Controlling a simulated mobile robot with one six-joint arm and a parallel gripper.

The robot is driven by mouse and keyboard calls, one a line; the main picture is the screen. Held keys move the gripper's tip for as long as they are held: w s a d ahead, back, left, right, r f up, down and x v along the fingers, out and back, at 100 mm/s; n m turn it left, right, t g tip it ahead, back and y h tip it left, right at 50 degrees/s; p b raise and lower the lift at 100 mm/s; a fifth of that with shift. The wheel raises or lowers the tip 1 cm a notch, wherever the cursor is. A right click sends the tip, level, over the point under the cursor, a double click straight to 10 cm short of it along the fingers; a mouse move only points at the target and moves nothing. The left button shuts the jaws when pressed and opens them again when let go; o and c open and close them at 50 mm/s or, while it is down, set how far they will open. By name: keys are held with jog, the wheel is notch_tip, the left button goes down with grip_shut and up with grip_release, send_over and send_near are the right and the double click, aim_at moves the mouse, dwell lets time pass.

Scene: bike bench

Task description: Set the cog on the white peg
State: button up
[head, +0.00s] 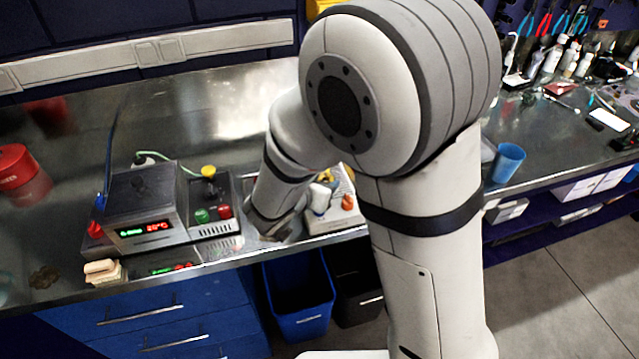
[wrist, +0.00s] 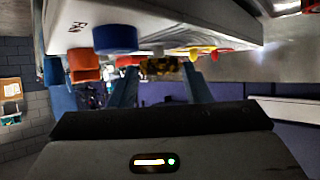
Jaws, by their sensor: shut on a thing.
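My gripper (wrist: 159,88) shows in the wrist view with its two dark fingers apart and a dark, yellow-flecked thing (wrist: 160,68), seemingly the cog, between them. It is too blurred to make out teeth. In the head view my gripper (head: 268,224) is mostly hidden by my arm, low at the bench's front edge, left of a pale board (head: 340,218). The board fills the top of the wrist view (wrist: 190,22), with coloured parts along it. A white upright part (head: 320,198) stands on the board; I cannot tell whether it is the white peg.
A grey box with a lit display (head: 145,215) and a control panel (head: 212,205) with coloured knobs stand left of the board. A red tin (head: 20,172) is at the far left and a blue cup (head: 507,162) at the right.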

jog(key=shift+f+b, duration=0.65)
jog(key=shift+b, duration=0.35)
dwell(0.3)
jog(key=o, duration=0.7)
jog(key=shift+b+v, duration=0.65)
jog(key=shift+v, duration=4.9)
jog(key=shift+d, duration=0.1)
jog(key=s+d+n+g+y, duration=0.2)
jog(key=s+d, duration=0.1)
jog(key=d, duration=0.3)
jog(key=s+d+r+n+g+y, duration=0.1)
jog(key=s+d+n+g+y, duration=0.1)
jog(key=d, duration=0.4)
jog(key=s+d+n+g+y, duration=0.1)
jog(key=s+d+g+y, duration=0.1)
jog(key=s+d, duration=0.3)
jog(key=shift+s+d+r+n+g, duration=0.1)
jog(key=shift+d+r+n+g, duration=0.1)
jog(key=shift+d+g, duration=0.3)
jog(key=shift+d+r+n+g, duration=0.2)
jog(key=shift+d+g, duration=0.2)
jog(key=shift+d, duration=0.2)
